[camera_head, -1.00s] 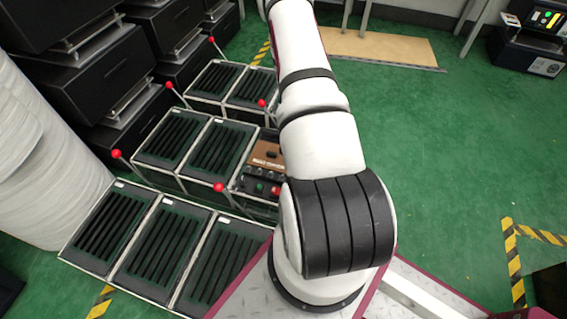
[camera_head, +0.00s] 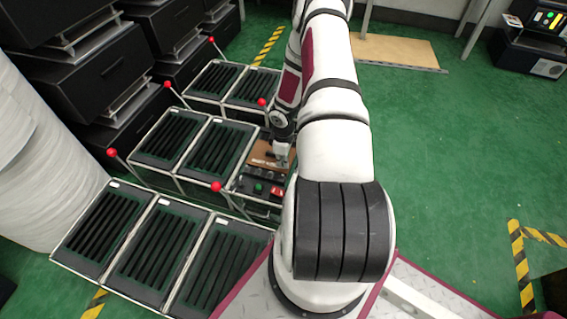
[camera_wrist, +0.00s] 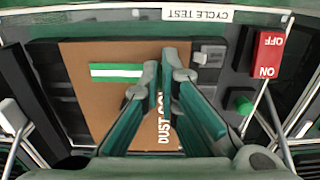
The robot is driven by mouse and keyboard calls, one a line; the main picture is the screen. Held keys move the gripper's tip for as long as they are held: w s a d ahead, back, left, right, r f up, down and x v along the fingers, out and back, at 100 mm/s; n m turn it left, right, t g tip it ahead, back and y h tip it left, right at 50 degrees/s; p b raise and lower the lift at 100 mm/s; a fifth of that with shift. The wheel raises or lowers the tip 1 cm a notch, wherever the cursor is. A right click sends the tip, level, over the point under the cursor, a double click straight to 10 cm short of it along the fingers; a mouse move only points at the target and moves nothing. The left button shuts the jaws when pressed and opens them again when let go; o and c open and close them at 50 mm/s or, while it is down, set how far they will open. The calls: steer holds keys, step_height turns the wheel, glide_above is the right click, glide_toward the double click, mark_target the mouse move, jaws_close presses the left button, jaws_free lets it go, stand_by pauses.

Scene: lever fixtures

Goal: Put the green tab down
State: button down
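My gripper (camera_wrist: 160,72) is over a brown panel (camera_wrist: 95,110) lettered "DUST CO…", the rest hidden by my fingers. Its fingertips are nearly together, with nothing seen between them. A green strip with a white line (camera_wrist: 130,72) lies on the panel, left of the fingertips. A small green block (camera_wrist: 238,102) sits on the dark part right of the panel; it also shows in the head view (camera_head: 258,188). I cannot tell which green piece is the tab. In the head view my gripper (camera_head: 281,160) is at the panel; contact is unclear.
A red ON/OFF switch (camera_wrist: 268,54) stands right of the panel, below a "CYCLE TEST" label (camera_wrist: 197,14). Red-knobbed levers (camera_head: 217,187) rise among slatted black boxes (camera_head: 160,245) to the left. Green floor (camera_head: 450,170) is open to the right.

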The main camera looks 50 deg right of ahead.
steer(key=shift+f, duration=0.1)
steer(key=c, duration=1.8)
jaws_free()
